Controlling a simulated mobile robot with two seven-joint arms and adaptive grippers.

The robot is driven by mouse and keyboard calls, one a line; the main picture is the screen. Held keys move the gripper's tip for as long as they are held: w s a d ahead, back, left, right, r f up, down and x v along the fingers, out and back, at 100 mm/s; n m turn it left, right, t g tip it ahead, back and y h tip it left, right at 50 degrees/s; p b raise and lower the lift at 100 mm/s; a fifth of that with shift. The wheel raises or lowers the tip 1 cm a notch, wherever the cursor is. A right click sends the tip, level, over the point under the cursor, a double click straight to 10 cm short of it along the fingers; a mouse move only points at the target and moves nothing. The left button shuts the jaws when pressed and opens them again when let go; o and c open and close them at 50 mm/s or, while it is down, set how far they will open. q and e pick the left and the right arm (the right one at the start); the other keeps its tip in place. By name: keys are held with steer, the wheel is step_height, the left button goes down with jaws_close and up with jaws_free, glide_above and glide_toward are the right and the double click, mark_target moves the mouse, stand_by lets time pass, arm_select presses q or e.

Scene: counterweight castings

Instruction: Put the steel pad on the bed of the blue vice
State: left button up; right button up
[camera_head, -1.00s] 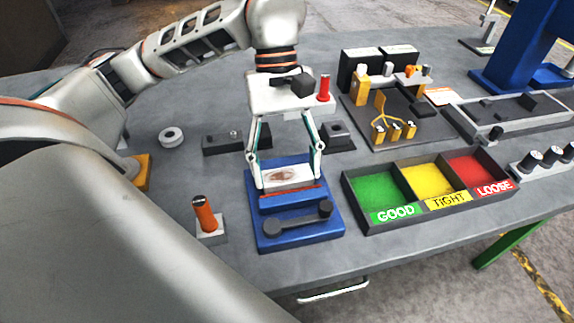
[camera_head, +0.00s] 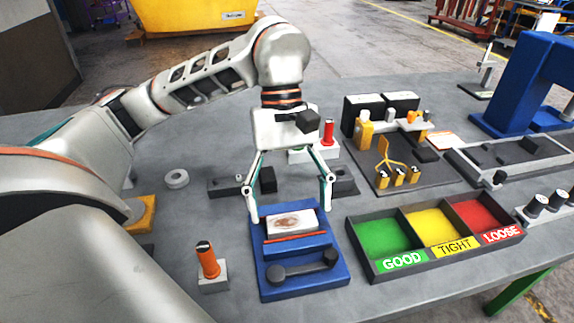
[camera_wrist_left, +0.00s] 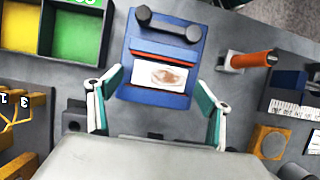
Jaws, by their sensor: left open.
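The blue vice (camera_head: 300,280) stands near the front edge of the grey bench, with a dark bar handle at its front. The steel pad (camera_head: 292,222), a pale block with a brown stain on top, lies on the vice bed behind a red strip. My left gripper (camera_head: 291,214) is open and empty, with its fingers apart on either side above the pad. In the left wrist view the pad (camera_wrist_left: 162,76) lies on the vice (camera_wrist_left: 163,47), between the open fingers (camera_wrist_left: 159,108) and clear of both. My right gripper is not in view.
A sorting tray (camera_head: 440,262) with green, yellow and red compartments stands close to the right of the vice. An orange-handled tool (camera_head: 208,261) stands at its left. A dark fixture plate (camera_head: 405,172) with yellow parts lies behind the tray.

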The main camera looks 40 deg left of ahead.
arm_select(q)
steer(key=p+v, duration=0.1)
steer(key=v, duration=0.9)
